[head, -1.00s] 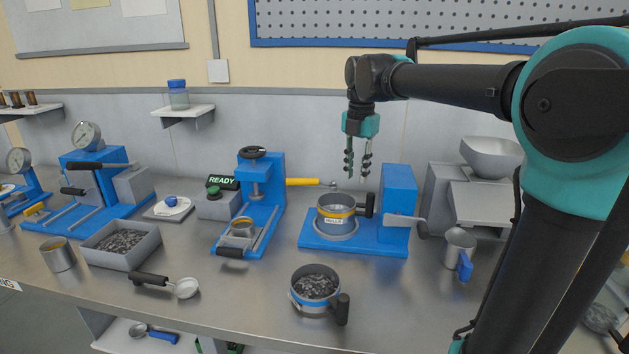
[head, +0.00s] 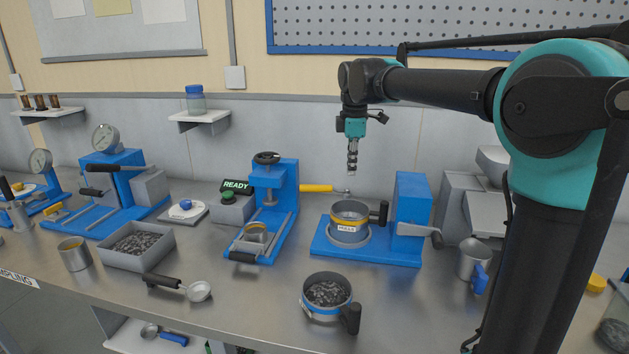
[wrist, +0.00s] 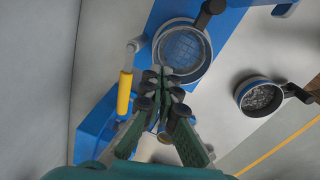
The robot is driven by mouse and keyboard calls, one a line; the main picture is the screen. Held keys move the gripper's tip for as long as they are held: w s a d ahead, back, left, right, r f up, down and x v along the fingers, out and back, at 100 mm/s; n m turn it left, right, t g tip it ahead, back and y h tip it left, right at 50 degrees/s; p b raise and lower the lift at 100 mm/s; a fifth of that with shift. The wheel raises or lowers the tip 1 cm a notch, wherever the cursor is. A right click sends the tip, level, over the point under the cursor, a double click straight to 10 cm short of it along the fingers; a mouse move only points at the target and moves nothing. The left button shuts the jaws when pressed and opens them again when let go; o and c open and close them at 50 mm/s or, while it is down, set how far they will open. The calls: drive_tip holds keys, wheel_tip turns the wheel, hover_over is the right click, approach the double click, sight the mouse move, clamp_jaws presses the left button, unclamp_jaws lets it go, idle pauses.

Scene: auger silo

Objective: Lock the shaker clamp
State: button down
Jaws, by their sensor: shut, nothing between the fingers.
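The shaker is a blue base (head: 390,255) with an upright blue block, and a sieve (head: 349,217) with a yellow band sits on it. A yellow-handled lever (head: 317,188) with a metal end stands out to the left behind the sieve. In the wrist view, the yellow lever (wrist: 125,92) runs from a pale pivot beside the blue base. My gripper (head: 352,172) is shut and empty, pointing down above the back of the shaker. In the wrist view, its fingertips (wrist: 165,75) appear between the lever and the sieve (wrist: 182,52). Whether the lever clamps the sieve cannot be told.
A blue press (head: 275,200) stands left of the shaker, by a green-button box with a READY sign (head: 236,187). A blue-banded pan of dark grains (head: 327,295) stands in front. A metal cup (head: 473,260) stands to the right. Bare bench lies between them.

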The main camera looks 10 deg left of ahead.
sight(325, 188)
drive_tip(key=w+a+m+t, duration=0.1)
drive_tip(key=w+a+m, duration=0.2)
drive_tip(key=a+m, duration=0.3)
drive_tip(key=w+a+r+m+t, duration=0.1)
drive_tip(key=w+a+m, duration=0.3)
drive_tip(key=m, duration=0.8)
drive_tip(key=shift+w+a+y, duration=0.3)
drive_tip(key=shift+a, duration=0.75)
drive_tip(key=d+x, duration=0.1)
drive_tip(key=x, duration=0.9)
drive_tip(key=shift+s+a, duration=0.15)
drive_tip(key=shift+s, duration=1.65)
drive_tip(key=shift+s, duration=0.1)
